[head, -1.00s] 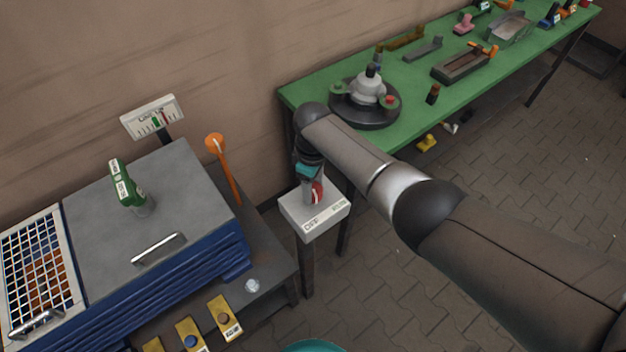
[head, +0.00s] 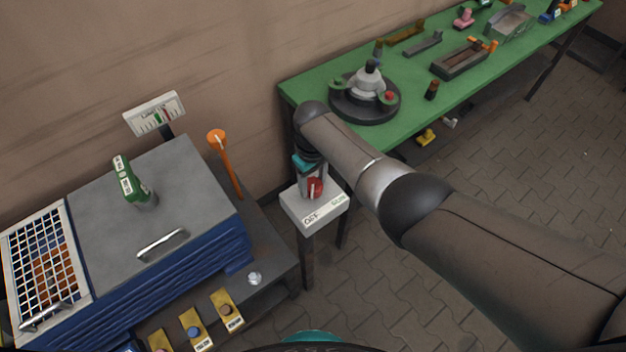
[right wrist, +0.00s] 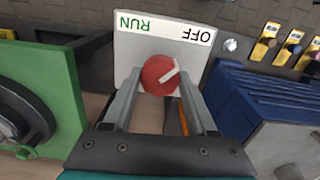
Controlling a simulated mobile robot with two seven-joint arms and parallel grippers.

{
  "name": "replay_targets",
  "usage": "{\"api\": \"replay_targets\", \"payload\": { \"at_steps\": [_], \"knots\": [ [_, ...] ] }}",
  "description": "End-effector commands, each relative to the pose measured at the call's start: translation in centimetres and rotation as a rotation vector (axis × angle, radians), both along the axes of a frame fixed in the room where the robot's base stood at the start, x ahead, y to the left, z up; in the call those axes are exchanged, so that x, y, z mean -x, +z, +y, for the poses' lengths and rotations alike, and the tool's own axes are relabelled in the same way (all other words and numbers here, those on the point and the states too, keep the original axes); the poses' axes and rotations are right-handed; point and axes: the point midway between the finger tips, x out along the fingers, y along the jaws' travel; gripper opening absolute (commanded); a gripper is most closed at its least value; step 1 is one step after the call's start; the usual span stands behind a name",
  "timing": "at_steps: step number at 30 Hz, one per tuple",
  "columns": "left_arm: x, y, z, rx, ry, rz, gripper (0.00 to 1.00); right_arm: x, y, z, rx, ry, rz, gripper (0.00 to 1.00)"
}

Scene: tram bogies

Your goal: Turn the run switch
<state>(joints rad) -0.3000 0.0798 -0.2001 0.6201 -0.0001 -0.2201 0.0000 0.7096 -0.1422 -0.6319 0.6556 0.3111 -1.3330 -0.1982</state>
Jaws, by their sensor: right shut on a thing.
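The run switch is a red round knob (right wrist: 160,76) with a white pointer bar, on a pale box (head: 320,214) on a post. The box's label strip reads OFF and RUN; in the right wrist view (right wrist: 165,28) it appears upside down, RUN left and OFF right. There the white pointer slants up to the right, toward the OFF side. My right gripper (right wrist: 157,88) is shut on the red knob, one finger on each side. In the head view the knob (head: 314,188) shows beside the fingers, partly covered by them. My left gripper is not in view.
A blue cabinet with a grey top (head: 165,195) stands left of the switch post, with an orange lever (head: 225,165) between them. A green workbench (head: 410,100) with several parts stands behind. Yellow button blocks (head: 227,309) sit on a low shelf. Paved floor is open at right.

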Motion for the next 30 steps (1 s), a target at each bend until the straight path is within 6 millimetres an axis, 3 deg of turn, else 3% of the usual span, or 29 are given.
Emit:
{"api": "replay_targets", "payload": {
  "at_steps": [6, 7, 14, 23, 30],
  "knots": [
    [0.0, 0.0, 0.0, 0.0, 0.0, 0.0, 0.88, 0.0, 0.0, 0.1, -0.003, -0.004, 0.0, 0.02],
    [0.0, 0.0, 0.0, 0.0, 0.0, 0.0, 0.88, 0.0, 0.0, 0.1, -0.003, -0.004, 0.0, 0.61],
    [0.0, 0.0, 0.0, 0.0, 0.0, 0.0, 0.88, 0.0, 0.0, 0.0, -0.001, -0.003, 0.0, 0.87],
    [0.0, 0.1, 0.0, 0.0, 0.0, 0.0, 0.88, 0.0, 0.2, 0.0, -0.001, -0.001, 0.0, 0.88],
    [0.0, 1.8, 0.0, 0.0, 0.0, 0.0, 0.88, -0.1, 3.1, 0.0, -0.002, -0.002, -0.002, 0.88]
  ]
}}
